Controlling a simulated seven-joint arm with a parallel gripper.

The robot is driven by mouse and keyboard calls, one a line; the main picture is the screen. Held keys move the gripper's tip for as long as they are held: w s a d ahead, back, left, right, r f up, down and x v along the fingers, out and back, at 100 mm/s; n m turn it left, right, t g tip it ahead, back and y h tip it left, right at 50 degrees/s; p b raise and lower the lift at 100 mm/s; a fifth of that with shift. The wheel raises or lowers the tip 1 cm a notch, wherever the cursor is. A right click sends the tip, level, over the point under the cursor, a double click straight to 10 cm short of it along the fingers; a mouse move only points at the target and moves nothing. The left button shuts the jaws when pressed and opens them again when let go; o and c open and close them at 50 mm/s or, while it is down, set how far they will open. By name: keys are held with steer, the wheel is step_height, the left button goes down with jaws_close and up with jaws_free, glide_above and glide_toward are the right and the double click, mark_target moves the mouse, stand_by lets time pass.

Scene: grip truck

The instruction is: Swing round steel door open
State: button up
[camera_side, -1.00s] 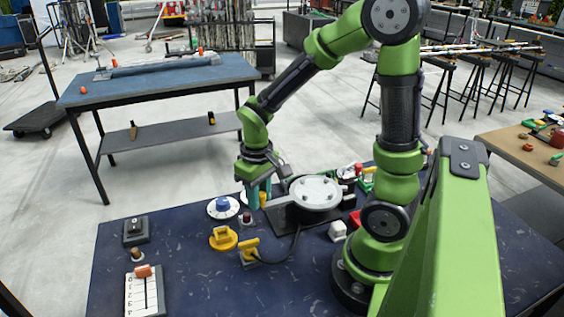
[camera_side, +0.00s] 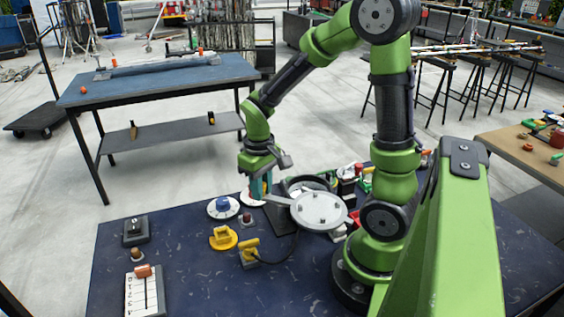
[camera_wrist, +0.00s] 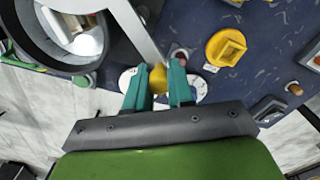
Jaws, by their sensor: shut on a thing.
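The round steel door (camera_side: 320,210) is a bright disc with bolts, swung partly away from its dark ring-shaped frame (camera_side: 296,183). The open ring also shows at the upper left of the wrist view (camera_wrist: 24,52), with a shiny interior. A grey bar (camera_wrist: 134,28) runs from the door side toward my fingers. My gripper (camera_side: 261,190) has teal fingers and is left of the door. In the wrist view my gripper (camera_wrist: 159,88) is shut on a yellow handle (camera_wrist: 159,77), which sits between the fingertips. The fingers partly hide the handle.
A switch box (camera_side: 135,230) and slider panel (camera_side: 144,293) are farther left. The table front is mostly clear.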

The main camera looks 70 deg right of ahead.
steer(key=shift+d, duration=1.05)
steer(key=shift+s+d, duration=0.4)
steer(key=shift+d, duration=0.35)
steer(key=o, duration=0.6)
steer(key=shift+d, duration=0.1)
steer(key=shift+r, duration=0.1)
steer(key=shift+r, duration=3.9)
steer(key=s+a+r+t, duration=0.1)
steer(key=a+r+t, duration=0.1)
steer(key=a, duration=0.2)
steer(key=s+a+r+t+y, duration=0.1)
steer(key=s+a+r+t, duration=0.1)
steer(key=a, duration=0.3)
steer(key=s+a+r+m+t+y, duration=0.1)
steer(key=a+r+t, duration=0.2)
steer(key=a, duration=0.2)
steer(key=shift+s+a+r, duration=0.1)
steer(key=shift+s+r, duration=0.15)
steer(key=shift+r, duration=0.1)
